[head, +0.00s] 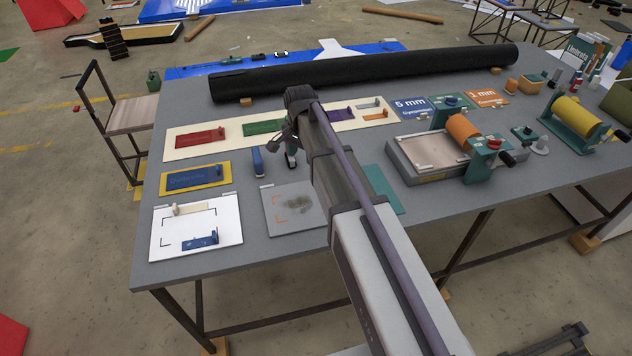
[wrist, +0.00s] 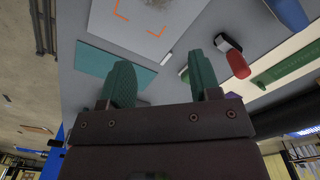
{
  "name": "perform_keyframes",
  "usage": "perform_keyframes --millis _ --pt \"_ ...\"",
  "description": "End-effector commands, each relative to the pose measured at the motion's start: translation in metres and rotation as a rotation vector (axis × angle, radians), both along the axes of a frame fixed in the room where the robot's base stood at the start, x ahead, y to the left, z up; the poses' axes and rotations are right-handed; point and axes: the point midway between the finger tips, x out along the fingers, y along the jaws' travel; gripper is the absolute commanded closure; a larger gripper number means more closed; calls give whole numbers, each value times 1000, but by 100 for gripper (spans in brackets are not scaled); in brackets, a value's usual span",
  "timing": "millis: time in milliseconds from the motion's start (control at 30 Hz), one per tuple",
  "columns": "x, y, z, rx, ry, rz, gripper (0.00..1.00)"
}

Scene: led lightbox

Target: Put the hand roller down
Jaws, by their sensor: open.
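My gripper (wrist: 158,64) has two green fingers, spread apart with nothing between them. A small tool with a red handle and a dark and white head, which looks like the hand roller (wrist: 236,60), lies on the grey table just beyond the right finger in the wrist view. It appears apart from the fingers; whether it touches the table all along cannot be told. In the head view my gripper (head: 291,156) is low over the table behind the smudged grey sheet (head: 278,222), and my arm hides much of that spot.
A blue upright item (head: 257,160) stands left of my gripper. A teal sheet (head: 381,187) lies right of my arm. A cream strip (head: 180,150) with coloured plates and a long black roll (head: 370,72) lie behind. A flat press (head: 425,150) stands at right.

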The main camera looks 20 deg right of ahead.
Motion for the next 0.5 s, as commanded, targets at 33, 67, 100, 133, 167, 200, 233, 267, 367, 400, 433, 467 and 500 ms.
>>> perform_keyframes --millis 33,67,100,133,167,200,233,267,367,400,433,467,500 --pt "-78 0 0 0 0 175 43" --pt "-109 0 0 0 0 295 43" --pt "-146 0 0 0 -1 442 43" --pt "-169 0 0 0 -1 540 43" --pt "-189 0 0 0 0 626 43" --pt "-209 0 0 0 0 718 43" --pt "-219 0 0 0 0 772 43" --pt "-226 0 0 0 0 811 43" --pt "-230 0 0 0 0 865 43" --pt "-228 0 0 0 0 866 43" --pt "-228 0 0 0 0 865 43" --pt "-227 0 0 0 0 865 43" --pt "-227 0 0 0 0 864 43"
